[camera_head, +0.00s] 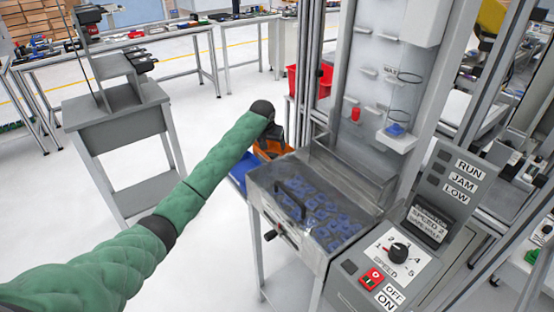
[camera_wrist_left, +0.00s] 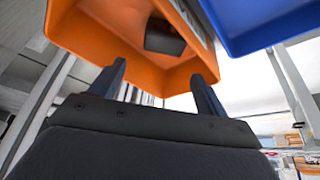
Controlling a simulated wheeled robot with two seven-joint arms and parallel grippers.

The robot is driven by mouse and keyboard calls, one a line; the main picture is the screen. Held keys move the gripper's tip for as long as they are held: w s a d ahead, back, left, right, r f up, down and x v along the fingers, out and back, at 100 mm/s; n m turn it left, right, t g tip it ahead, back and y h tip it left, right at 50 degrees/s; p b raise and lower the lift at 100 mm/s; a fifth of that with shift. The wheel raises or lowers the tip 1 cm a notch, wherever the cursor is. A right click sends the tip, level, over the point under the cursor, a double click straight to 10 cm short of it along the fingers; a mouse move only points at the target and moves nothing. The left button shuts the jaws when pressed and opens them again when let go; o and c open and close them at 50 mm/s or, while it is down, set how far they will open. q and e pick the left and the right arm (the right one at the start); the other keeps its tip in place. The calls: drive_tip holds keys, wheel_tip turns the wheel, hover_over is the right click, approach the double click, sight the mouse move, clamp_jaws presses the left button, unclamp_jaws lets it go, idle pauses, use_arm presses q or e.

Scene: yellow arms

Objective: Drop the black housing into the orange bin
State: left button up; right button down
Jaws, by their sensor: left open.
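The orange bin (camera_head: 271,155) stands behind the left side of the clear-lidded hopper, partly hidden by my left arm and gripper. It fills the upper middle of the left wrist view (camera_wrist_left: 90,38). The black housing (camera_wrist_left: 164,37) shows there as a small dark block within the bin's orange walls, apart from my fingers. My left gripper (camera_head: 274,143) is over the bin in the head view. In the wrist view its two fingers (camera_wrist_left: 158,72) are spread, with nothing between them. I cannot see my right gripper.
A blue bin (camera_head: 244,168) sits beside the orange one and also shows in the wrist view (camera_wrist_left: 265,22). The hopper (camera_head: 285,222) with blue parts and the control panel (camera_head: 385,262) stand at right. A red bin (camera_head: 293,82) is behind. A grey stand (camera_head: 115,115) is at left.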

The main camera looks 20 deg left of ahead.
use_arm(q)
drive_tip(key=shift+s+r, duration=0.1)
drive_tip(key=shift+r, duration=0.1)
drive_tip(key=b+v, duration=0.1)
drive_tip(key=v, duration=0.6)
drive_tip(key=shift+b, duration=0.35)
use_arm(e)
wheel_tip(320, 180, up, 7)
drive_tip(key=shift+s+r, duration=0.2)
drive_tip(key=shift+s, duration=0.25)
use_arm(q)
drive_tip(key=shift+s+r, duration=0.1)
